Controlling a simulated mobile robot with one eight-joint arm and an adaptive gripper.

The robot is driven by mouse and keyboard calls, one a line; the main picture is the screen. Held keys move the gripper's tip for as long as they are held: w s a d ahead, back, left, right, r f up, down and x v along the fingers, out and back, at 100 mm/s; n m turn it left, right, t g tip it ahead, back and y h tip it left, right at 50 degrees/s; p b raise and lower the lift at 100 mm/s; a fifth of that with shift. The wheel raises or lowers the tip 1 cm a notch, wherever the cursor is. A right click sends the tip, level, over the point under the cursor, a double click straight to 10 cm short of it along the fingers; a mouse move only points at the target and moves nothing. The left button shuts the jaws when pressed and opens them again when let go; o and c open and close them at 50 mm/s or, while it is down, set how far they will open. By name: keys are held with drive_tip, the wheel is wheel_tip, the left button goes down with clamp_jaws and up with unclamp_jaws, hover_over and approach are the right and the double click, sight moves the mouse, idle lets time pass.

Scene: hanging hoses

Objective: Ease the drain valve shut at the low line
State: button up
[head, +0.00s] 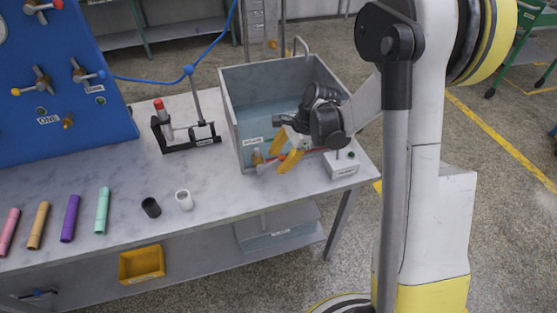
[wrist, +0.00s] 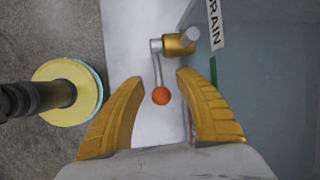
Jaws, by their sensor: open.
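The brass drain valve (wrist: 180,43) sits low on the front wall of the grey tank (head: 238,121), by the DRAIN label (wrist: 215,22). It also shows in the head view (head: 257,157). In the wrist view its thin lever (wrist: 158,70) points away from the wall and toward my gripper, ending in an orange ball (wrist: 161,96). My gripper (wrist: 161,77) is open, with one yellow finger on each side of the lever and ball. Gaps show on both sides, and no contact is visible. In the head view my gripper (head: 275,164) is at the tank's front, partly hiding that area.
A small white box (head: 341,167) stands right of my gripper near the bench edge. Left are a black stand (head: 188,142), white and black sleeves (head: 184,199), coloured tubes (head: 102,210) and a blue valve panel (head: 60,85).

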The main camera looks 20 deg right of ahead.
clamp_jaws()
drive_tip(key=f+y+b, duration=0.1)
drive_tip(key=y+b, duration=0.1)
drive_tip(key=b, duration=0.1)
drive_tip(key=shift+d+f, duration=0.25)
drive_tip(key=shift+f, duration=0.15)
drive_tip(key=shift+f+y+b, duration=0.15)
drive_tip(key=shift+y+b, duration=0.25)
drive_tip(key=shift+b, duration=0.25)
drive_tip(key=shift+y, duration=0.3)
drive_tip(key=shift+o, duration=1.1)
unclamp_jaws()
drive_tip(key=shift+d, duration=0.1)
